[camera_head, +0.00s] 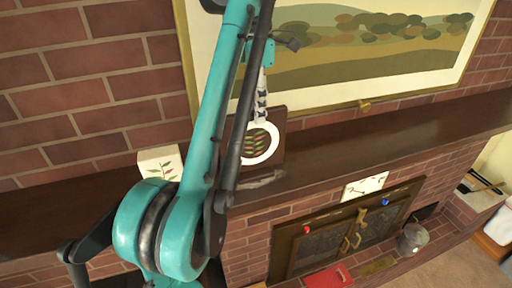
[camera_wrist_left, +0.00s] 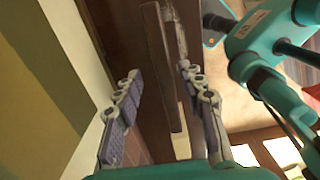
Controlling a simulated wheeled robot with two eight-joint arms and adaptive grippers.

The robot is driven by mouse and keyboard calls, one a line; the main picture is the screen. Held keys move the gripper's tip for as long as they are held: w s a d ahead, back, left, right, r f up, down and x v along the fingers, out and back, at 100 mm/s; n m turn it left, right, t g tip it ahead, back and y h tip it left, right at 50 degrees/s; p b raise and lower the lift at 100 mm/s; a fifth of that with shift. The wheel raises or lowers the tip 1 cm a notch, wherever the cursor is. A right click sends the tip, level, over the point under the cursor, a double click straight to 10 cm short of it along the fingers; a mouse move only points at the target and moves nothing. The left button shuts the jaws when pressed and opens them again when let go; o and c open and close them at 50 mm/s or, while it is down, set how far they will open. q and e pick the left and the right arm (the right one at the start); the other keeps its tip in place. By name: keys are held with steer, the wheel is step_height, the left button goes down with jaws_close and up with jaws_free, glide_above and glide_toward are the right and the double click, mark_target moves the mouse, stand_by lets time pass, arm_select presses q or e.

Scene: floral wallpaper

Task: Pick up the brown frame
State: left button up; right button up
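The brown frame (camera_head: 276,125) stands on the mantel, with a white ring and leaf pattern on its face. My left arm comes down over it, and its gripper (camera_head: 261,98) is at the frame's upper part. In the left wrist view the frame (camera_wrist_left: 163,75) shows edge-on as a thin brown slab between the two fingers of the left gripper (camera_wrist_left: 159,72). The fingers are apart, with a visible gap on both sides of the slab. My arm hides the frame's left side in the head view. My right gripper is not in view.
A large landscape painting (camera_head: 350,75) hangs behind the frame, close to my gripper. A white box with leaves (camera_head: 158,162) stands left on the dark mantel (camera_head: 370,140). Below are a fireplace with doors (camera_head: 325,248) and a red item (camera_head: 328,278). The mantel's right is clear.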

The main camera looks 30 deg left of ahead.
mark_target(253, 145)
arm_select(q)
steer(key=shift+s+a+f, duration=0.4)
steer(key=shift+s+f, duration=0.3)
steer(key=shift+s, duration=0.15)
steer(key=f, duration=0.4)
steer(key=shift+w+d, duration=0.2)
steer(key=shift+d, duration=0.05)
steer(key=shift+w+d, duration=0.1)
jaws_close()
